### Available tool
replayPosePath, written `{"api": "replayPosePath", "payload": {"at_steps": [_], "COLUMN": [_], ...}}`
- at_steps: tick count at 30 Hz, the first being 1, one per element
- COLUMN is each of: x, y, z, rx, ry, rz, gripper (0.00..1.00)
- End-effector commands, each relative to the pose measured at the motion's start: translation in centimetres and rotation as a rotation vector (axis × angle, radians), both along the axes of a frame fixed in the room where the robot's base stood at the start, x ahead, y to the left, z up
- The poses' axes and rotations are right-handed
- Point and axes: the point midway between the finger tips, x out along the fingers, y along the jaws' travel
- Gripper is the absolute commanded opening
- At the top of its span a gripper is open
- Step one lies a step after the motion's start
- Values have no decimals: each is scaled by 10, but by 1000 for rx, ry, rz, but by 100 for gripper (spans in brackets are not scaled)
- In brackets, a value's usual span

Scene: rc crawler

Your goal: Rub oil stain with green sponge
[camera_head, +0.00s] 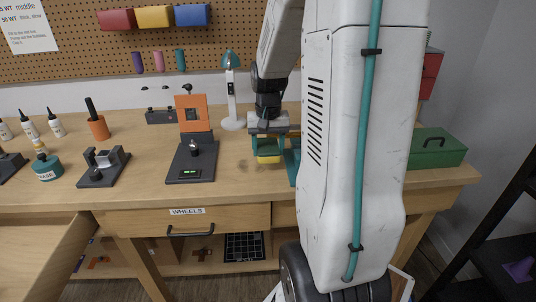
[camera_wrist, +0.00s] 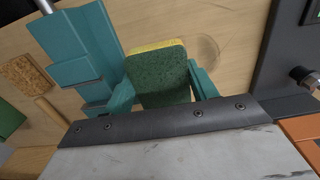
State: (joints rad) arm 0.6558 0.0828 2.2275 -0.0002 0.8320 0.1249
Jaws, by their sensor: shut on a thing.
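My gripper (camera_head: 270,143) is shut on the green sponge (camera_head: 268,159), low over the wooden workbench. In the wrist view the teal fingers of my gripper (camera_wrist: 161,78) grip the sponge (camera_wrist: 158,80) on both sides; its green face is toward the camera and a yellow layer shows along its far edge. A faint brownish ring, which looks like the oil stain (camera_wrist: 207,48), lies on the bench just right of the sponge. The sponge may cover part of it. I cannot tell whether the sponge touches the bench.
A teal block-shaped fixture (camera_wrist: 80,60) stands close left of my gripper. A dark stand with an orange panel (camera_head: 193,112) is on the other side. A white lamp (camera_head: 232,95) stands behind, and a green toolbox (camera_head: 437,150) is at the right. An open drawer (camera_head: 45,250) juts out at left.

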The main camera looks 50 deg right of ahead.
Motion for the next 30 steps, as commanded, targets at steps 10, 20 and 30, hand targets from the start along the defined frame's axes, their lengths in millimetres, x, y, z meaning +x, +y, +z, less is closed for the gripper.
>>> {"api": "replayPosePath", "payload": {"at_steps": [10, 20, 30], "x": [3, 2, 2], "y": [5, 6, 5], "z": [31, 38, 37], "rx": [-2, 0, 0], "ry": [-2, 0, 0], "rz": [8, 8, 8], "gripper": [33, 33, 33]}}
